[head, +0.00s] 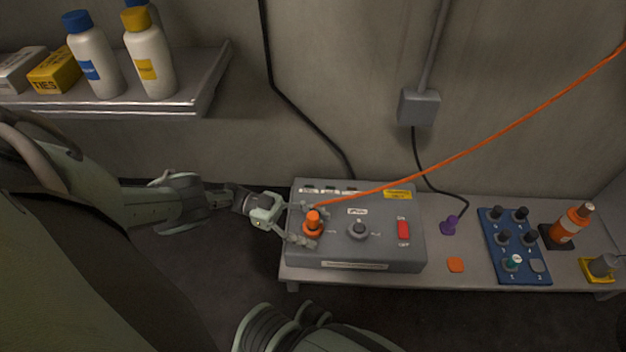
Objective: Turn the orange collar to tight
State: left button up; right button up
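The orange collar (312,228) stands on the left part of the top of a grey control box (372,256). An orange cable (470,150) runs from the collar up to the upper right. My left gripper (310,226) comes in from the left with its fingers apart, one on the far side and one on the near side of the collar. I cannot tell whether the fingers touch it. Any tight marking beside the collar is too small to read. My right gripper is not in view.
The box also has a dark knob (358,230) and a red on-off switch (403,229). The bench (440,206) holds a purple plug (450,225), an orange square (456,265), a blue knob panel (514,268) and an orange bottle (570,226). A shelf (190,102) with bottles hangs upper left.

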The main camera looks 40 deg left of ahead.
pick_arm(q)
jog(key=shift+a+r, duration=0.1)
jog(key=shift+a, duration=0.05)
jog(key=shift+r, duration=0.4)
notch_tip(320, 180, up, 8)
jog(key=shift+r, duration=0.55)
